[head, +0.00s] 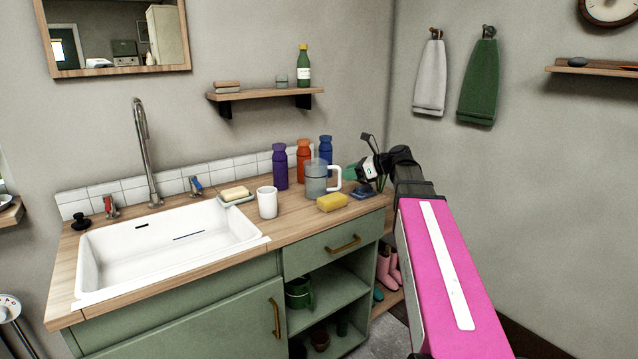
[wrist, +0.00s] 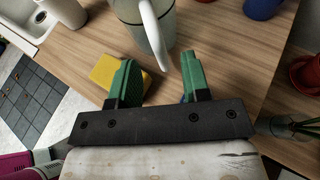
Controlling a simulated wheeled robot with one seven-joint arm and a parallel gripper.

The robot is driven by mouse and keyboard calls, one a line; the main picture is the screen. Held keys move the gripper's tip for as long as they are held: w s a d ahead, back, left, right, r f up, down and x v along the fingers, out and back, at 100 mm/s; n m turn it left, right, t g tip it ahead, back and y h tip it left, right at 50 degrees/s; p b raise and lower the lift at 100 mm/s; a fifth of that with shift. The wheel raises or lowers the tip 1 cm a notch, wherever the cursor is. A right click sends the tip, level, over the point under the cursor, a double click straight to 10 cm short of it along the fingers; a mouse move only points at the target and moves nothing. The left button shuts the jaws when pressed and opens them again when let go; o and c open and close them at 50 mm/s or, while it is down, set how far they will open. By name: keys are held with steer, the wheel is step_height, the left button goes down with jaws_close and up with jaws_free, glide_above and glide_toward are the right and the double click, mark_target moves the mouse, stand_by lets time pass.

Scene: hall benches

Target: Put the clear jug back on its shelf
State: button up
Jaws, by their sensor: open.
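The clear jug (head: 315,182), see-through grey with a white handle, stands upright on the wooden counter (head: 293,222) beside the sink. In the wrist view the jug (wrist: 128,12) is at the top, its handle pointing toward my gripper (wrist: 158,60). The green fingers are open and empty, with the handle's lower end in line with the gap between them. Contact cannot be told. In the head view my gripper (head: 353,174) is right of the jug, partly hidden by the wrist. A wooden wall shelf (head: 240,96) hangs above the counter; another shelf (head: 590,68) is at far right.
A yellow sponge (head: 332,202) lies in front of the jug, close to my left finger in the wrist view. A white cup (head: 267,202) stands left. Purple (head: 280,166), orange (head: 304,160) and blue (head: 326,150) bottles stand behind. The left shelf holds a green bottle (head: 303,66).

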mark_target(340, 174)
steer(key=x, duration=0.4)
jaws_close()
steer(key=shift+r, duration=0.1)
steer(key=shift+r, duration=0.45)
step_height(340, 174, up, 3)
steer(key=shift+r, duration=0.15)
steer(key=s+a+r, duration=0.6)
steer(key=s+a, duration=0.1)
steer(key=a, duration=0.2)
steer(key=shift+a+r, duration=0.2)
steer(key=shift+r, duration=0.1)
